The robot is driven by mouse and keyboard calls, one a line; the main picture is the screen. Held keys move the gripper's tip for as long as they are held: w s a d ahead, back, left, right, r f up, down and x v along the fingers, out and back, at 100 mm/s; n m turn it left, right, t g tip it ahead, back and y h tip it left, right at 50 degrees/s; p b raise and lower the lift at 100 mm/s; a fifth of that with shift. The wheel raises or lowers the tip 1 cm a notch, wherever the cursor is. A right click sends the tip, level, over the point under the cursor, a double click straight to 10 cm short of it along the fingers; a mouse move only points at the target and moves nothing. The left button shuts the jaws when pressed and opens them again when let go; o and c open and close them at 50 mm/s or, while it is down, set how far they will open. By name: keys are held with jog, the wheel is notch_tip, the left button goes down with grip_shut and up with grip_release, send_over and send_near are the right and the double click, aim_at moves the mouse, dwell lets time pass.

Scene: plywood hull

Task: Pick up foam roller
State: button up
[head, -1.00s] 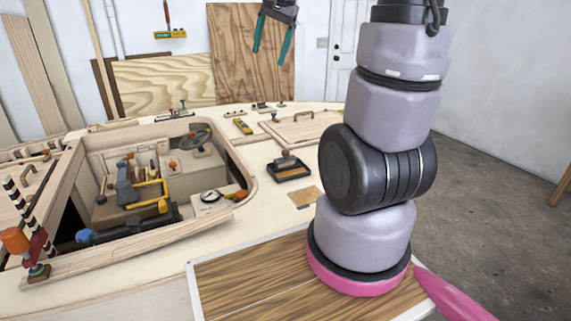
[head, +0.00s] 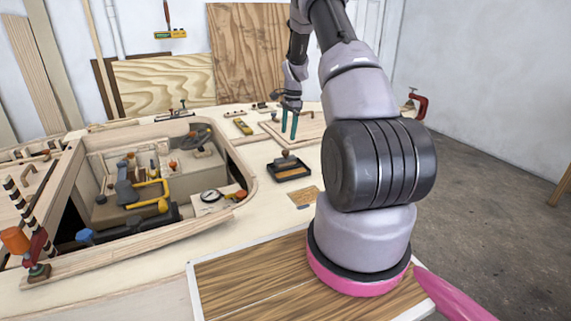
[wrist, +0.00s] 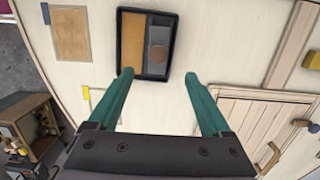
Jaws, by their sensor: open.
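My gripper (head: 289,130) is above the deck behind the black tray (head: 307,173), its green fingers pointing down. It is open and empty; the wrist view shows its fingers (wrist: 158,75) spread apart. The tray (wrist: 119,50) lies just beyond the fingertips there. In it are a brown strip and a grey piece with a round brown top (wrist: 159,53). In the head view this piece (head: 287,159) looks like a dark block with a knob. I cannot tell for sure whether it is the foam roller; no other clear roller shows.
A cockpit opening at left holds several tools and a yellow-handled item (head: 150,187). A hatch with a handle (wrist: 245,115) lies beside the gripper. A yellow tool (head: 243,126) lies on the deck. A red clamp (head: 421,105) stands at right. Deck around the tray is mostly clear.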

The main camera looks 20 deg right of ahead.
aim_at(286, 151)
jog(key=f, duration=0.3)
jog(key=a+f, duration=0.1)
jog(key=f, duration=0.6)
jog(key=shift+s+a+f, duration=0.1)
jog(key=shift+s+a, duration=0.1)
jog(key=shift+a, duration=0.05)
grip_shut()
